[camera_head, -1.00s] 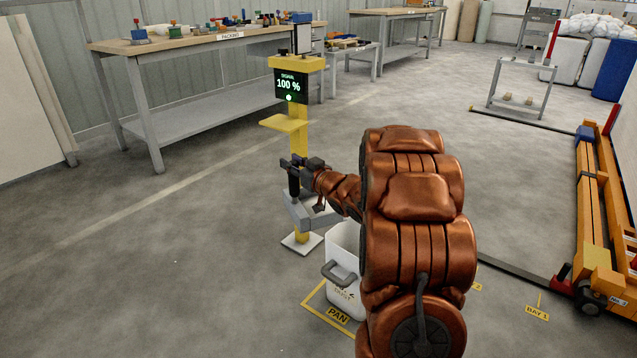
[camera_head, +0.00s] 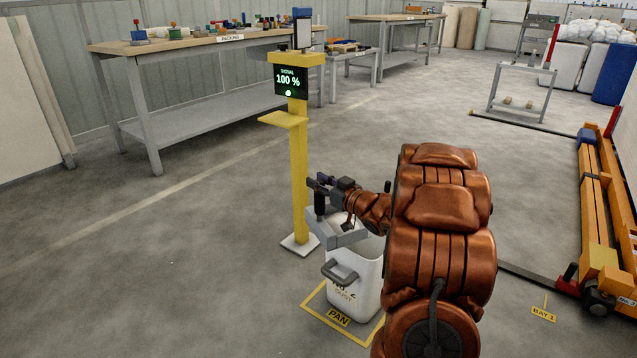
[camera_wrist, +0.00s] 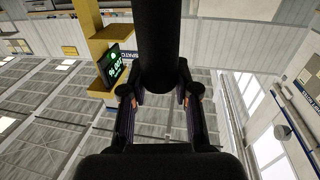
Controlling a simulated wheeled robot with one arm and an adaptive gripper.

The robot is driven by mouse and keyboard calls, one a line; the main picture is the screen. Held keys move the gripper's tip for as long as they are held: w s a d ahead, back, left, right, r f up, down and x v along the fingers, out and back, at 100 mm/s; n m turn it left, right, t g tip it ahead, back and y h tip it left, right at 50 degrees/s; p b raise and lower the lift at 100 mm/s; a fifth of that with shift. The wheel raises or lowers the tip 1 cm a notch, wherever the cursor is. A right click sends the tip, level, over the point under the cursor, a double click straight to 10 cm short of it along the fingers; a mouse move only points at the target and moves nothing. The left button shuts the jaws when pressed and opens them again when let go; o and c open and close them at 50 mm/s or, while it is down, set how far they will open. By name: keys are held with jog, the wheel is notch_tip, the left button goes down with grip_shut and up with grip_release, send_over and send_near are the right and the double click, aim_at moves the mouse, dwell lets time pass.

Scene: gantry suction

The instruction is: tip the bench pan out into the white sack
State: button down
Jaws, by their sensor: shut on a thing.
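The grey pan (camera_head: 337,233) hangs above the back left rim of a white container (camera_head: 367,262). My gripper (camera_head: 321,193) is shut on the pan's upright black handle (camera_head: 320,206). In the wrist view the dark handle (camera_wrist: 163,45) lies between the two fingers of my gripper (camera_wrist: 161,99). The white container stands upright on the floor, with a grey handle and dark print on its front. My arm hides part of its right side. The pan's inside is mostly hidden, and I cannot tell what it holds.
A yellow post (camera_head: 299,165) with a screen reading 100 % stands just behind and left of the pan. A yellow floor outline (camera_head: 312,301) marked PAN surrounds the container. A packing bench (camera_head: 190,45) stands behind. An orange lift frame (camera_head: 592,205) is at right. The left floor is clear.

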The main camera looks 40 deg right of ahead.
notch_tip(320, 180, down, 2)
jog(key=shift+b, duration=0.8)
jog(key=shift+d+r+p, duration=0.3)
jog(key=shift+r+p, duration=0.15)
jog(key=shift+p, duration=0.1)
jog(key=s+d+r+m+t+p, duration=0.1)
jog(key=d+r+m+p, duration=0.1)
jog(key=d+m+p, duration=0.3)
jog(key=s+d+r+m+t+h+p, duration=0.1)
jog(key=d+m+p, duration=0.3)
jog(key=d+p, duration=0.7)
jog(key=shift+s+d+r+m+t+p, duration=0.2)
jog(key=shift+s+r+m+t+p, duration=0.3)
jog(key=shift+p, duration=2.4)
